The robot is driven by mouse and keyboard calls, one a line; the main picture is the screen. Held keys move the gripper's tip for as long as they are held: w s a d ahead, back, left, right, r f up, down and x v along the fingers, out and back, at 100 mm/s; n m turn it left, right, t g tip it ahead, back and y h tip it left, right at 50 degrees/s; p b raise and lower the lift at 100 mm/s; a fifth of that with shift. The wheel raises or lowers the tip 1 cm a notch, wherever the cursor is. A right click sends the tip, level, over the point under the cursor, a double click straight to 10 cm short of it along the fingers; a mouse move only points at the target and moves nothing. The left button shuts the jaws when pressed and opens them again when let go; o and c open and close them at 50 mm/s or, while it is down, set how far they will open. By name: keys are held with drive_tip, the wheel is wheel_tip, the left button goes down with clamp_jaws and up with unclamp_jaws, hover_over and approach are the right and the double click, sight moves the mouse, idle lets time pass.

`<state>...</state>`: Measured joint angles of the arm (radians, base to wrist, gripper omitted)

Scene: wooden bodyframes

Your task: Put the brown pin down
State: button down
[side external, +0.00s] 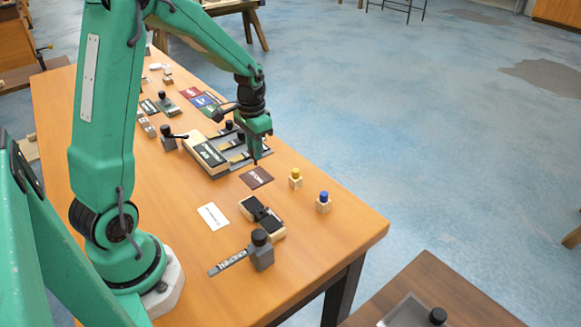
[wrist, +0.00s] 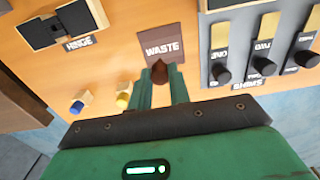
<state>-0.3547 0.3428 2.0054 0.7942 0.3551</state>
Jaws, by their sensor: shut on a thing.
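My gripper (wrist: 165,88) is shut on the brown pin (wrist: 160,71), whose dark brown tip shows between the fingertips in the wrist view. In that view the pin overlaps the near edge of the brown mat (wrist: 163,45) marked WASTE. In the side external view my gripper (side external: 257,153) points down just above the far edge of the WASTE mat (side external: 256,178). The pin is too small and dark there to tell apart from the fingertips. The visible part of the mat is bare.
A yellow-topped peg (side external: 295,178) and a blue-topped peg (side external: 323,203) stand right of the mat. The HINGE piece (side external: 262,216) lies nearer the camera. The SHIMS tray (wrist: 255,80) with black knobs is beside the mat. A knobbed grey block (side external: 261,254) stands near the front edge.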

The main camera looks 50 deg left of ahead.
drive_tip(key=shift+a+f, duration=0.15)
drive_tip(key=shift+a, duration=0.15)
drive_tip(key=shift+f, duration=2)
drive_tip(key=shift+f, duration=0.15)
drive_tip(key=c, duration=1.3)
unclamp_jaws()
wheel_tip(320, 180, up, 12)
drive_tip(key=shift+f, duration=0.1)
drive_tip(key=shift+r, duration=0.25)
drive_tip(key=shift+d+r, duration=0.1)
